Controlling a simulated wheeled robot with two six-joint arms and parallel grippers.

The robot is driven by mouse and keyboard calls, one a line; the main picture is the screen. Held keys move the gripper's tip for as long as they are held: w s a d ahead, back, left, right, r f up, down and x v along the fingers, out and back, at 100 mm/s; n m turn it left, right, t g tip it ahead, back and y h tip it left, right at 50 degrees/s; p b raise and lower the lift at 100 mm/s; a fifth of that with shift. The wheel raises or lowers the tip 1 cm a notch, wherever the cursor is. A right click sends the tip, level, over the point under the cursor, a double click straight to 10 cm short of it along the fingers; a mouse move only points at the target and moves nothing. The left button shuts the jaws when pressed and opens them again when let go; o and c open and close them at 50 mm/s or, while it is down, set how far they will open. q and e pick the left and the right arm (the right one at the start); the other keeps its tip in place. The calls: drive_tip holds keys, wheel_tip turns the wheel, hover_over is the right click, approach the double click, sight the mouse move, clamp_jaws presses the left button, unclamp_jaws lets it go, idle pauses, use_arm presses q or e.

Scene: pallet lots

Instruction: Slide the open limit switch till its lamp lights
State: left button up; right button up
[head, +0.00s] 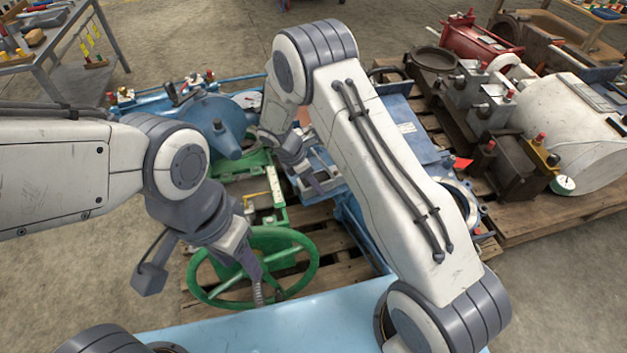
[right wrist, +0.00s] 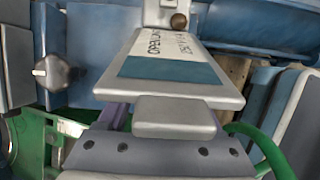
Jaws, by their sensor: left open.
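In the right wrist view, the open limit switch (right wrist: 175,68) fills the middle, a pale body with a lettered top reading "OPEN LIM…" and a teal band. A small round brown dome (right wrist: 179,21), perhaps its lamp, sits just beyond it and does not glow. My right gripper (head: 312,183) is down at the blue and green machinery in the head view. In its wrist view it is right up against the switch's near end; its fingertips are hidden, so its grip cannot be told. My left gripper (head: 266,290) is open at the green handwheel (head: 312,262), its fingers over the wheel's lower part.
Blue machinery (head: 195,112) stands on a wooden pallet (head: 325,235) around my grippers. A second pallet at right carries a large white cylinder (head: 565,120) and a red unit (head: 470,38). A grey bench (head: 50,55) stands at the upper left. A green part (right wrist: 30,135) lies beside the switch.

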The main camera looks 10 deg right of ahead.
clamp_jaws()
drive_tip(key=shift+w+r+p, duration=0.2)
drive_tip(key=shift+p, duration=0.5)
drive_tip(key=shift+w+p, duration=0.1)
drive_tip(key=shift+p, duration=0.25)
drive_tip(key=shift+w+f, duration=0.1)
drive_tip(key=shift+f, duration=0.05)
drive_tip(key=o, duration=1)
unclamp_jaws()
drive_tip(key=shift+a, duration=0.1)
drive_tip(key=p+v, duration=0.4)
drive_tip(key=v, duration=0.6)
drive_tip(key=shift+p, duration=0.4)
